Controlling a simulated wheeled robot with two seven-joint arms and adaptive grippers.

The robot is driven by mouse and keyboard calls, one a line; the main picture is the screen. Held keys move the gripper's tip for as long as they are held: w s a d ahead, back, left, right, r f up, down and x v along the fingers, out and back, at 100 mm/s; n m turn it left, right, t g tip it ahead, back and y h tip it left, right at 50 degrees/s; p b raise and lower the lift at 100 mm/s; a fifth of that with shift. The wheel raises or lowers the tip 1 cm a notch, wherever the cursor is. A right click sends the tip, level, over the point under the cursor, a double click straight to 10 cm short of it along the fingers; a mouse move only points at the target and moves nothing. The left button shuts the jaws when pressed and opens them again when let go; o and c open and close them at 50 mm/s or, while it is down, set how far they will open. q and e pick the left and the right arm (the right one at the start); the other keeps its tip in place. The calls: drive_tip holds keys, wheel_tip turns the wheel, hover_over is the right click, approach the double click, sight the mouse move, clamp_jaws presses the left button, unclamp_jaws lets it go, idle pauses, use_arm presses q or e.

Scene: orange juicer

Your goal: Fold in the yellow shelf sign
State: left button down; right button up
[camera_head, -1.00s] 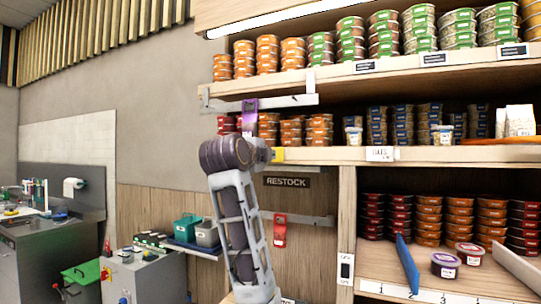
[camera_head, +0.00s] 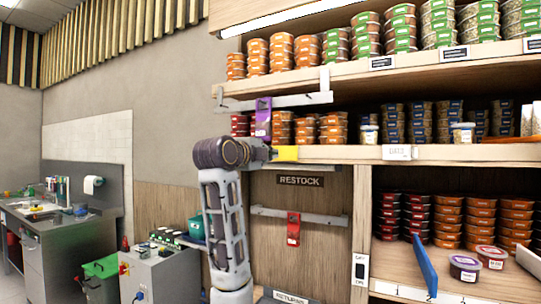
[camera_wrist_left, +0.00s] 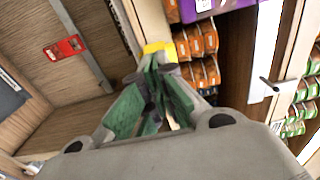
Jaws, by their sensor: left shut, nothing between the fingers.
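The yellow shelf sign (camera_head: 285,153) sticks out at the front edge of the middle shelf, near its left end. In the left wrist view the yellow sign (camera_wrist_left: 158,47) shows just beyond the fingertips. My left gripper (camera_head: 268,153) is at the sign's left side, with its fingers shut and nothing between them. In the left wrist view the green finger pads of my left gripper (camera_wrist_left: 155,65) come together close to the sign. I cannot tell whether they touch it. My right gripper is not in view.
A purple tag (camera_head: 263,117) hangs from a rail just above my left gripper. A red tag (camera_head: 293,229) hangs on a lower rail under the RESTOCK sign (camera_head: 300,181). Stacked tubs fill the shelves. A blue divider (camera_head: 425,266) stands on the lower right shelf.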

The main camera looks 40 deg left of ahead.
use_arm(q)
drive_tip(key=a+m+h, duration=0.1)
drive_tip(key=w+a+m+h, duration=0.1)
drive_tip(key=h, duration=0.1)
drive_tip(key=a+m+h, duration=0.1)
drive_tip(key=shift+w+a+h, duration=0.25)
drive_tip(key=shift+a+h, duration=0.1)
drive_tip(key=shift+h, duration=0.05)
drive_tip(key=shift+d, duration=0.15)
idle(0.4)
